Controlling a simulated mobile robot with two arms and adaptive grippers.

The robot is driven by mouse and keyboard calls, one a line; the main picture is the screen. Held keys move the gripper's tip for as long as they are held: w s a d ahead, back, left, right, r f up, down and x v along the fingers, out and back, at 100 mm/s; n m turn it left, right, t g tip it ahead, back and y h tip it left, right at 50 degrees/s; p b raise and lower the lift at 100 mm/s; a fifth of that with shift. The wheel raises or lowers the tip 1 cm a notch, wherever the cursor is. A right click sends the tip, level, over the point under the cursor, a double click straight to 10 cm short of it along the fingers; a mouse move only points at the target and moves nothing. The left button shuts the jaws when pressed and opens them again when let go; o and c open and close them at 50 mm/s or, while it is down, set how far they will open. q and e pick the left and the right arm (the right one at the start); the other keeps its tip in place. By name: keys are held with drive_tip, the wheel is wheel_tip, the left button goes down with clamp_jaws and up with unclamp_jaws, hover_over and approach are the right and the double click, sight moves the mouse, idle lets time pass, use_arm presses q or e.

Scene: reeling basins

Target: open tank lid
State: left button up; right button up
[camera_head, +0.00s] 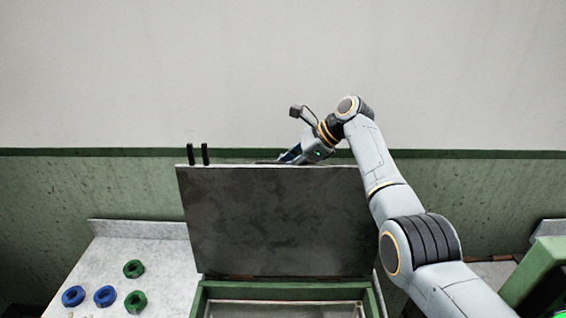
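The tank lid (275,222) is a dark grey panel standing raised, close to upright, at the back of the tank. Below it, the tank's green-rimmed opening (285,292) shows a pale inside. My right gripper (290,154) is at the lid's top edge, towards its right half. Its fingers are mostly hidden behind the lid, so I cannot tell whether they are open, shut or touching it. My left gripper is not in view. Two black upright pegs (198,154) stick up at the lid's top left corner.
A pale counter (140,255) stands left of the tank, with blue rings (105,296) and green rings (134,269) on it. A green frame (538,272) stands at the right. A wall (280,70) with a green lower part is behind.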

drive_tip(key=shift+o, duration=0.2)
drive_tip(key=shift+w+r, duration=0.1)
drive_tip(key=shift+w, duration=0.1)
drive_tip(key=shift+r, duration=0.1)
drive_tip(key=shift+s+d+r, duration=0.1)
drive_tip(key=shift+d+r, duration=0.05)
drive_tip(key=shift+r, duration=0.05)
drive_tip(key=v, duration=1.1)
drive_tip(key=shift+d, duration=0.2)
